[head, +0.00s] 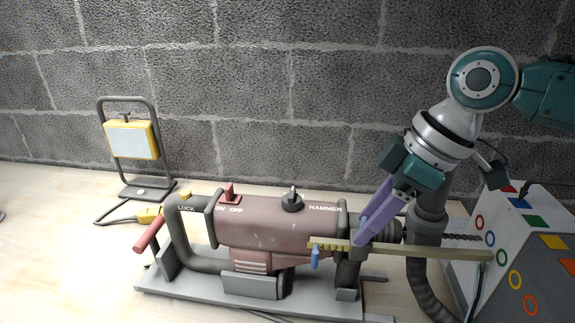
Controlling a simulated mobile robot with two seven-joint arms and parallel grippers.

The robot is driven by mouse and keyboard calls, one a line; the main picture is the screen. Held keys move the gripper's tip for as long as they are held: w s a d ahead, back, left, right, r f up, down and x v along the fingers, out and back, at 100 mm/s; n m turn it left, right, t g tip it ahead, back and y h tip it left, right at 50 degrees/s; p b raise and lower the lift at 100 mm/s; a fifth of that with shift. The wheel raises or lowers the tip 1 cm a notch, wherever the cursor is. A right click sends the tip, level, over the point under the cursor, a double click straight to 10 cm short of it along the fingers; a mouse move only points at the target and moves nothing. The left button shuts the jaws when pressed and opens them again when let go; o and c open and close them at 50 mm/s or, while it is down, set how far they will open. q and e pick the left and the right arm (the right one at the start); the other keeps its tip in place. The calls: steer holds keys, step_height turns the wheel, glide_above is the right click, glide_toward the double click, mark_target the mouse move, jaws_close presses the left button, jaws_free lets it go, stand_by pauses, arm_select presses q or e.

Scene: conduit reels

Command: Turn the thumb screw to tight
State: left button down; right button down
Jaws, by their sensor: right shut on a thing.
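A dark red hammer drill (265,222) lies on a grey stand. A yellowish graduated rod (430,252) runs along its front side through a grey clamp at the front collar. My right gripper (361,240), with purple fingers, reaches down from the right to this clamp. It is shut, and the thumb screw at the clamp seems to be between its fingertips; the fingers hide it, so its angle cannot be seen. My left gripper is not in view.
A white box (507,243) with coloured rings and squares stands at the right, by the rod's far end. A yellow work lamp (132,140) stands at the back left. A grey hose (424,288) curves below my right arm. The left front table is clear.

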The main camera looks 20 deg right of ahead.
steer(key=m+h+p, duration=0.1)
steer(key=m+p, duration=0.1)
steer(key=p, duration=0.1)
steer(key=m+t+h+p, duration=0.1)
steer(key=m+p, duration=0.2)
steer(key=p, duration=0.1)
steer(key=a+m+p, duration=0.1)
steer(key=m+p, duration=0.2)
steer(key=shift+s+r+h, duration=0.15)
steer(key=shift+r+h, duration=0.15)
steer(key=shift+h, duration=0.1)
steer(key=shift+f+m+h+p, duration=0.1)
steer(key=shift+m+h+p, duration=0.3)
steer(key=shift+m+p, duration=0.5)
steer(key=m, duration=0.2)
steer(key=shift+f+m+h+p, duration=0.1)
steer(key=shift+m+h+p, duration=0.25)
steer(key=shift+m+h, duration=0.05)
steer(key=shift+f+m+h, duration=0.1)
steer(key=shift+m+h, duration=0.5)
steer(key=shift+m, duration=0.8)
steer(key=shift+c, duration=2)
jaws_free()
